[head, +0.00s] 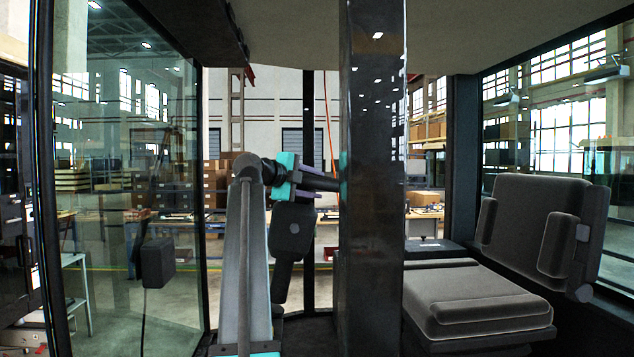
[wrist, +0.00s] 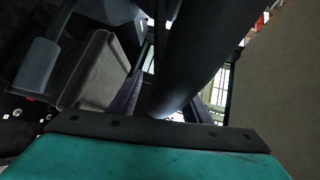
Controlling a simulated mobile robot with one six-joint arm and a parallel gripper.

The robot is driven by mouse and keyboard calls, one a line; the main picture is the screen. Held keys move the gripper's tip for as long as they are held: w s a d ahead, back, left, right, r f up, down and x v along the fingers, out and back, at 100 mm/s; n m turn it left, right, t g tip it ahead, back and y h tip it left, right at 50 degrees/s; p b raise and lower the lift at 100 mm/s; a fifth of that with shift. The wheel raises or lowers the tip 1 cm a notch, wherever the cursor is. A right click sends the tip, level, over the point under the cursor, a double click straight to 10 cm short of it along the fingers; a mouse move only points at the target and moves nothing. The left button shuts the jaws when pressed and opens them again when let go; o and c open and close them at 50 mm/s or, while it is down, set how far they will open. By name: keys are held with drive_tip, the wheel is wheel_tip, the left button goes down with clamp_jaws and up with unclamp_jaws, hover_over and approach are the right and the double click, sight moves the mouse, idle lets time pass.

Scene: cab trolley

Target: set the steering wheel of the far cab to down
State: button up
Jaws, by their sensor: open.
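The steering wheel is not clearly recognisable in either view. My gripper (head: 318,183) is near the middle of the head view, left of a dark upright post, its two purple fingers apart. In the wrist view a thick dark bar (wrist: 205,45) runs from the top down between the fingers of my gripper (wrist: 168,98). I cannot tell whether this bar belongs to the steering wheel, or whether the fingers touch it.
The glossy post (head: 371,200) hides part of the area right of my gripper. A grey seat (head: 480,300) stands at the right and also shows in the wrist view (wrist: 95,75). A dark box (head: 157,262) is by the glass panel (head: 125,150) at left.

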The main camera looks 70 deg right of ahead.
drive_tip(key=shift+s+d, duration=0.1)
drive_tip(key=shift+d, duration=0.05)
clamp_jaws()
drive_tip(key=shift+f, duration=0.1)
drive_tip(key=shift+s+f, duration=0.1)
